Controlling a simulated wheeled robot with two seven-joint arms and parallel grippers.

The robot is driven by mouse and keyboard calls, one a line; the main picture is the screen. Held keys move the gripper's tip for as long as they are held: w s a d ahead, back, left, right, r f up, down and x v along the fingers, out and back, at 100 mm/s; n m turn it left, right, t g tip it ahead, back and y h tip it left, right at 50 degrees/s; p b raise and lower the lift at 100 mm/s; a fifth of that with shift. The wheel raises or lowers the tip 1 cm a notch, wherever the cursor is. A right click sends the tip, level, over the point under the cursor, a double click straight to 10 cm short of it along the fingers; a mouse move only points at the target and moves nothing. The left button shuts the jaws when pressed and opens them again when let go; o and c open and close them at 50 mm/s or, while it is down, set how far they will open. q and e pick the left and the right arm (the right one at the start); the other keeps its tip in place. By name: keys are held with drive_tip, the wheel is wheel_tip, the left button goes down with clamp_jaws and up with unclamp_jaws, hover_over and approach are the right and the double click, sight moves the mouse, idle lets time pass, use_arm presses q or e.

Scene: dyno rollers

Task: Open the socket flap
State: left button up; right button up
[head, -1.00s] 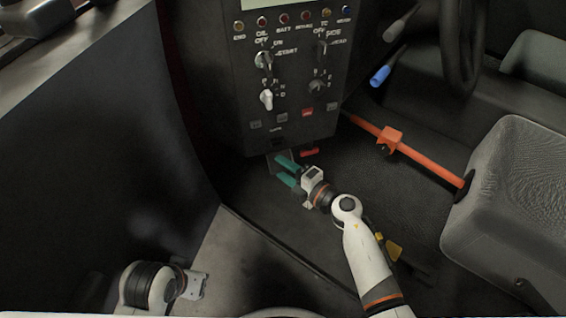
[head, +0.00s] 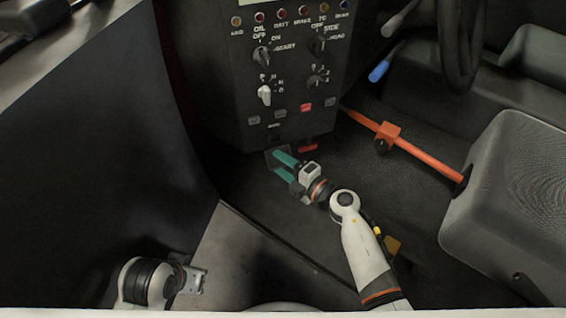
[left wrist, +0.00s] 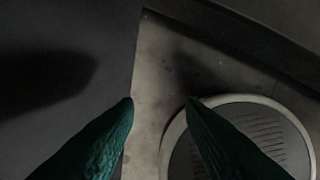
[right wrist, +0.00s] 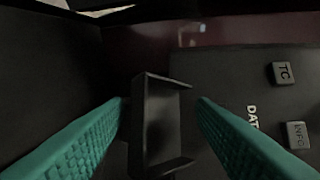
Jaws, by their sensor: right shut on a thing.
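The socket flap (right wrist: 163,120) is a dark, shallow piece with raised side edges, in the middle of the right wrist view. In the head view it shows as a small dark grey piece (head: 271,160) under the console's lower edge. My right gripper (head: 277,163) has teal fingers and is shut on the flap, with one finger on each side. Whether the flap is swung out, and the socket behind it, I cannot make out. My left gripper (left wrist: 160,101) is open and empty above the floor; its fingers do not show clearly in the head view.
The dark console (head: 290,85) with knobs and lamps stands above the right gripper. A red piece (head: 308,148) sits close to its right. An orange bar (head: 425,155) runs to the grey seat (head: 505,205). A round plate (left wrist: 240,140) lies below the left gripper.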

drive_tip(key=shift+w+a+r, duration=0.15)
drive_tip(key=shift+a+r, duration=0.1)
drive_tip(key=shift+r, duration=0.4)
drive_tip(key=shift+s+d+f, duration=0.3)
drive_tip(key=shift+d+f, duration=0.1)
drive_tip(key=shift+f, duration=0.25)
drive_tip(key=shift+s+d+f+b, duration=0.35)
drive_tip(key=shift+d+f+b, duration=0.05)
drive_tip(key=shift+f, duration=0.1)
use_arm(q)
drive_tip(key=w+d+r+t+h+b, duration=0.1)
drive_tip(key=w+d+r+t+b, duration=0.2)
drive_tip(key=w+t, duration=0.3)
drive_tip(key=shift+w+r+t+h+b, duration=0.3)
drive_tip(key=shift+w+r+b, duration=0.3)
drive_tip(key=shift+w, duration=0.85)
use_arm(e)
drive_tip(key=shift+s+d+f, duration=0.95)
drive_tip(key=shift+d+f, duration=0.2)
drive_tip(key=shift+d, duration=0.15)
drive_tip(key=shift+s+d+f, duration=1)
drive_tip(key=shift+d+f, duration=0.2)
drive_tip(key=shift+d, duration=0.15)
drive_tip(key=shift+s+d+f, duration=0.95)
drive_tip(key=shift+d+f, duration=0.2)
drive_tip(key=shift+d, duration=0.15)
use_arm(q)
drive_tip(key=shift+f, duration=0.1)
